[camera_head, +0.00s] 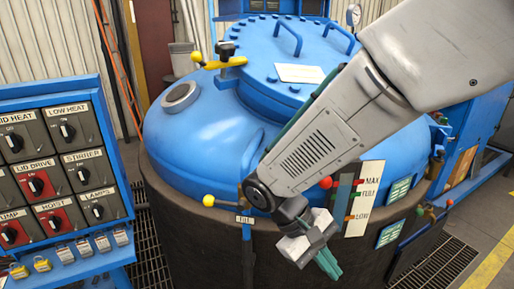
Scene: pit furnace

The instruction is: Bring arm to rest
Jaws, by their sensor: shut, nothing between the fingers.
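My arm reaches in from the upper right across the front of the blue furnace vessel (205,135). My gripper (329,266) hangs at the arm's end, low in front of the vessel's dark lower wall. Its greenish fingers point down and to the right, and they are shut with nothing held. The arm hides part of the vessel's lid (262,72) and some of its right side. I cannot tell how far the gripper is from the wall.
A blue control panel (60,84) with labelled knobs and several small padlocks stands at the left. A level gauge (366,199) marked MAX, FULL and LOW is right beside my forearm. Levers with coloured balls stick out from the vessel. Floor grating (440,268) shows at the lower right.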

